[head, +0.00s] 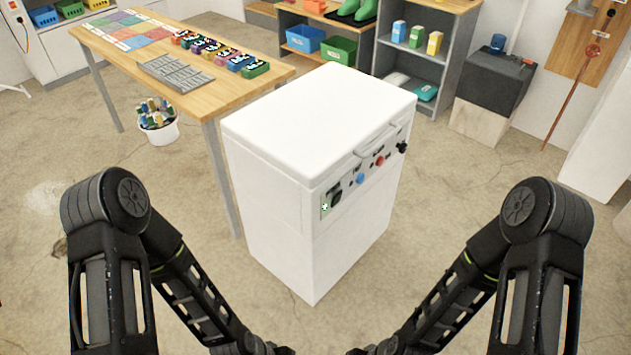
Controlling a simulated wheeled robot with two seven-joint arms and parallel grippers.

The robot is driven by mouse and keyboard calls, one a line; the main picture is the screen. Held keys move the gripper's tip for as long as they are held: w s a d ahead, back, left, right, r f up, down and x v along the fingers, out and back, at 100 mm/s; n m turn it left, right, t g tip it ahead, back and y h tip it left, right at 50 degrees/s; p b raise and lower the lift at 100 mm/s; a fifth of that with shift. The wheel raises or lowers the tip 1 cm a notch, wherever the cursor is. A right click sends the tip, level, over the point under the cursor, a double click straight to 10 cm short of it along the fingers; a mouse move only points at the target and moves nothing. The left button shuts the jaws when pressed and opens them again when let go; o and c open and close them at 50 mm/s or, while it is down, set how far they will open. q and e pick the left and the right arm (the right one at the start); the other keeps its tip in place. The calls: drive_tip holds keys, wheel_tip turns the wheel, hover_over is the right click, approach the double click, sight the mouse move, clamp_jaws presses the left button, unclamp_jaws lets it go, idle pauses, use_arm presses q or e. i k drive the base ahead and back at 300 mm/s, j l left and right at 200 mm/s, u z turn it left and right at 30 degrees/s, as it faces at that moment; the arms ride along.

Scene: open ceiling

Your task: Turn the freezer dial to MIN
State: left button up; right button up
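The white chest freezer (315,120) stands on the floor in front of me, its lid shut, with a handle (378,140) along the lid's edge. A control panel (347,190) runs along its upper right-hand side. The panel carries a dark part (335,196) beside a small green label, a blue knob (360,179), a red knob (379,161) and a black knob (402,147) at the far end. The lettering is too small to read, so I cannot tell any dial's setting. Both my arms reach down to the bottom edge, and both grippers are out of the frame.
A wooden table (215,98) with a grey rack (178,73) and several colored boxes stands behind left of the freezer. A white bucket (161,131) sits beneath it. Shelves (455,48) and a black box (497,78) stand behind. The floor (465,180) right of the freezer is clear.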

sight(402, 148)
drive_tip(key=i+l+z, duration=0.25)
drive_tip(key=i+l, duration=0.3)
drive_tip(key=i+l+z, duration=0.25)
drive_tip(key=i+l, duration=0.35)
drive_tip(key=i+l+z, duration=0.25)
drive_tip(key=i+l, duration=0.25)
drive_tip(key=i, duration=0.15)
